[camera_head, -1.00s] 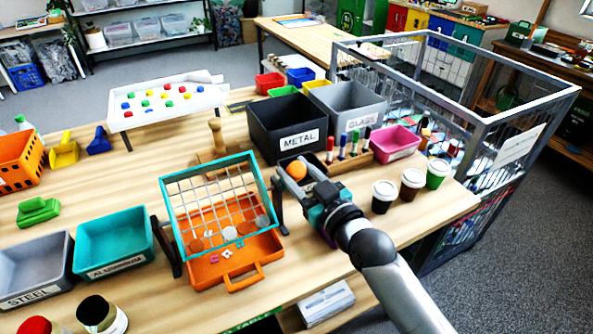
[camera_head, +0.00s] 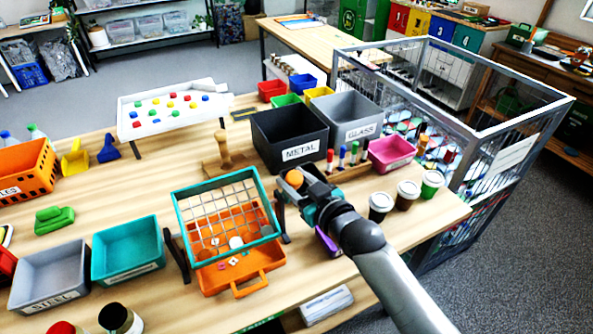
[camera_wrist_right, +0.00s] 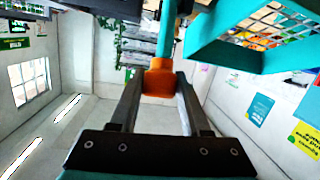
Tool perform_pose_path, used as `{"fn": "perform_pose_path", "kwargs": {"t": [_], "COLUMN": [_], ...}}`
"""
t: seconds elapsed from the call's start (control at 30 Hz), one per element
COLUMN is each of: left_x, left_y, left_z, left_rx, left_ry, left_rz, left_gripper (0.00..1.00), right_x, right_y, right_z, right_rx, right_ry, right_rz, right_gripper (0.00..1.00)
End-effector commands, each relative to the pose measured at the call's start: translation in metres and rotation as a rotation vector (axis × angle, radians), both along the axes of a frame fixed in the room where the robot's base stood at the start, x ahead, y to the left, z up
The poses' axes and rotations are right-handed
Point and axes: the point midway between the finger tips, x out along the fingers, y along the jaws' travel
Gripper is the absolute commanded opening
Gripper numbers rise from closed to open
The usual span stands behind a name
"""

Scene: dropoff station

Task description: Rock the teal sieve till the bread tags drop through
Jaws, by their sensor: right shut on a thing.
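The teal sieve (camera_head: 186,232), a frame with a wire mesh, hangs between dark uprights above an orange tray (camera_head: 212,283). Several round discs (camera_head: 236,242) show at the mesh near its front edge. A few small pale and pink bread tags (camera_head: 233,261) show low down at the tray; I cannot tell the exact level of each. My right gripper (camera_head: 297,182) is shut on the orange knob (camera_head: 294,178) at the sieve's right side. In the right wrist view the knob (camera_wrist_right: 158,82) sits between the fingers on a teal rod, with the sieve (camera_wrist_right: 255,58) at upper right. My left gripper is out of view.
A black METAL bin (camera_head: 290,135) and a pen rack (camera_head: 345,165) stand behind my right gripper. Several lidded cups (camera_head: 407,194) stand to its right. A teal bin (camera_head: 127,250) is left of the sieve. Free wood lies behind the bin.

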Motion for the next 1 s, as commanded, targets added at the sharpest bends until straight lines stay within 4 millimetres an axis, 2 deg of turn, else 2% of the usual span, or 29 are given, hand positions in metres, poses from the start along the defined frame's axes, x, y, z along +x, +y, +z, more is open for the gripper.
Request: {"fn": "perform_pose_path", "kwargs": {"t": [0.03,0.1,0.4,1.0], "left_x": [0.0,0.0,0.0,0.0], "left_y": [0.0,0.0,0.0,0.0], "left_z": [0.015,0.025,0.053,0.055], "left_rx": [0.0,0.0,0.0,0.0], "left_ry": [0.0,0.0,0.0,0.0], "left_rz": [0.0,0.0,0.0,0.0], "left_gripper": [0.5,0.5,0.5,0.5], "right_x": [0.003,0.006,0.021,0.042], "right_y": [0.0,0.001,0.007,0.016], "right_z": [0.009,0.01,0.012,0.015], "right_rx": [-0.014,-0.027,-0.081,-0.074], "right_ry": [0.019,0.05,0.178,0.163], "right_rz": [-0.002,-0.001,-0.002,-0.002], "right_gripper": [0.0,0.0,0.0,0.0]}}
